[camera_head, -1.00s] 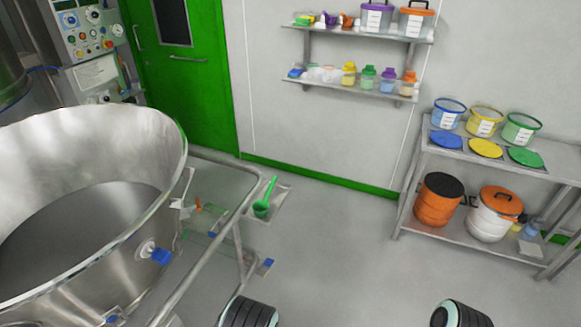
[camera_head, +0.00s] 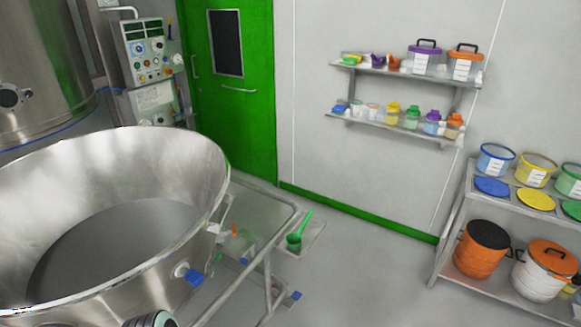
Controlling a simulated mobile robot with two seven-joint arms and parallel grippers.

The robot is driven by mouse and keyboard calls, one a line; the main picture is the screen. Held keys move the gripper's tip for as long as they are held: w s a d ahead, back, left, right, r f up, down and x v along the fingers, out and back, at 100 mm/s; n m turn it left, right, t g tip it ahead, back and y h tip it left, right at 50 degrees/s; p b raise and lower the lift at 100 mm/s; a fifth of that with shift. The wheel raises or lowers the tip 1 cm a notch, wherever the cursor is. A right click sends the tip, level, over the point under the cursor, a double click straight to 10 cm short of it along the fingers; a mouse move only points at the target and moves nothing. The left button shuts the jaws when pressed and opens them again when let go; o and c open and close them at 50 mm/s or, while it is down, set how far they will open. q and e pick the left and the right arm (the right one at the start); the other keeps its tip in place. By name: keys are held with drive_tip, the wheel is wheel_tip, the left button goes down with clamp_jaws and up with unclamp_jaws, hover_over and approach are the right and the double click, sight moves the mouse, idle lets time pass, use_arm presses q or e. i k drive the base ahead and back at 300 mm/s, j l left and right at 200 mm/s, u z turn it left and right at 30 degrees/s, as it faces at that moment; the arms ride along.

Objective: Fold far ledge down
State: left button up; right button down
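A large steel bowl (camera_head: 190,160) on a tubular trolley frame (camera_head: 268,200) fills the left of the head view. A small pale flat ledge or tray (camera_head: 316,236) shows beyond the frame's right end, with a green scoop (camera_head: 296,240) lying on it. It looks flat, but I cannot tell how it is attached or whether it is the far ledge. A blue-ended fitting (camera_head: 194,277) sticks out of the bowl's side. A bit of my own arm shows at the bottom edge. Neither gripper's fingers are in view.
A control panel (camera_head: 146,52) and a green door (camera_head: 238,110) stand behind the bowl. Wall shelves (camera_head: 400,72) hold tubs and bottles. A steel rack (camera_head: 452,225) with buckets stands at right. Grey floor (camera_head: 370,285) between trolley and rack is clear.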

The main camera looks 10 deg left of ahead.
sight(238, 246)
drive_tip(key=z, duration=5.5)
drive_tip(key=k+j+z, duration=0.15)
drive_tip(key=z, duration=0.2)
drive_tip(key=k+z, duration=0.2)
drive_tip(key=z, duration=0.15)
drive_tip(key=k+j+z, duration=0.1)
drive_tip(key=z, duration=0.25)
drive_tip(key=k+z, duration=0.15)
drive_tip(key=k, duration=1.05)
drive_tip(key=k+u, duration=0.25)
drive_tip(key=k, duration=0.25)
drive_tip(key=k+u, duration=0.25)
drive_tip(key=k, duration=0.25)
